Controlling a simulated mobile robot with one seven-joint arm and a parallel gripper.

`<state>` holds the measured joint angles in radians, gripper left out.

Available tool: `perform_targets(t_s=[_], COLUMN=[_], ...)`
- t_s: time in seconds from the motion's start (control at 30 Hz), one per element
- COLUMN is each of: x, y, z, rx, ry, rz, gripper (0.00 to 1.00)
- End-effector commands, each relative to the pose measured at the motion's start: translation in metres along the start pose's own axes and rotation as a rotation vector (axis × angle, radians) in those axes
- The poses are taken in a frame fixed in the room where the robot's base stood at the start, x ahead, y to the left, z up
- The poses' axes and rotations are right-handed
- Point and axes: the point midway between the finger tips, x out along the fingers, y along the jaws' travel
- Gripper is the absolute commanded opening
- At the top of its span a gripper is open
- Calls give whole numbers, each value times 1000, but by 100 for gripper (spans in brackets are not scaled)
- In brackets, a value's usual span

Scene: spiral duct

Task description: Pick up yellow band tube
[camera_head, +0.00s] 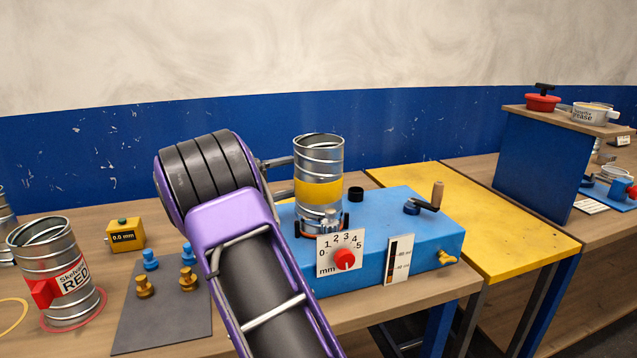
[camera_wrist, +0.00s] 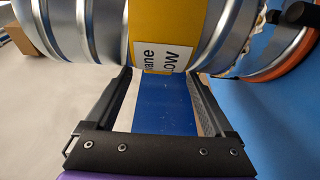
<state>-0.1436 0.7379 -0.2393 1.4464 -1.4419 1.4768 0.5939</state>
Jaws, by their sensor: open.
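The yellow band tube (camera_head: 319,192) is a ribbed silver spiral duct with a yellow band. It stands upright on the blue machine (camera_head: 415,228). My gripper (camera_head: 284,178) is open at the tube's left side, partly hidden by my purple arm. In the wrist view the tube (camera_wrist: 105,28) lies across the top, with part of a label on its yellow band. There the two fingers of my gripper (camera_wrist: 163,74) point at the tube, spaced along its length. The tube hides their tips, so contact cannot be told.
The machine has a red dial (camera_head: 344,259) and a crank (camera_head: 430,197). A red-labelled tube (camera_head: 58,262), a yellow gauge box (camera_head: 126,236) and a grey mat (camera_head: 165,315) with several knobs stand left. A yellow table (camera_head: 520,245) lies right.

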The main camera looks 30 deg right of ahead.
Motion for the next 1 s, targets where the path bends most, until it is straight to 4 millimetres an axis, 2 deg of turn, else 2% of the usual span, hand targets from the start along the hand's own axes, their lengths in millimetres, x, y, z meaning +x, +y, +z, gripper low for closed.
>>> perform_targets(t_s=[0.17, 0.43, 0.73, 0.77, 1.0], x=[12, 50, 56, 56, 56], y=[1, 2, 2, 2, 2], z=[1, 2, 1, 1, 1], rx=[0, 0, 0, 0, 0], ry=[-2, -1, 1, 1, 1], rz=[-1, -1, -1, -1, -1], gripper=[88, 88, 88, 84, 41])
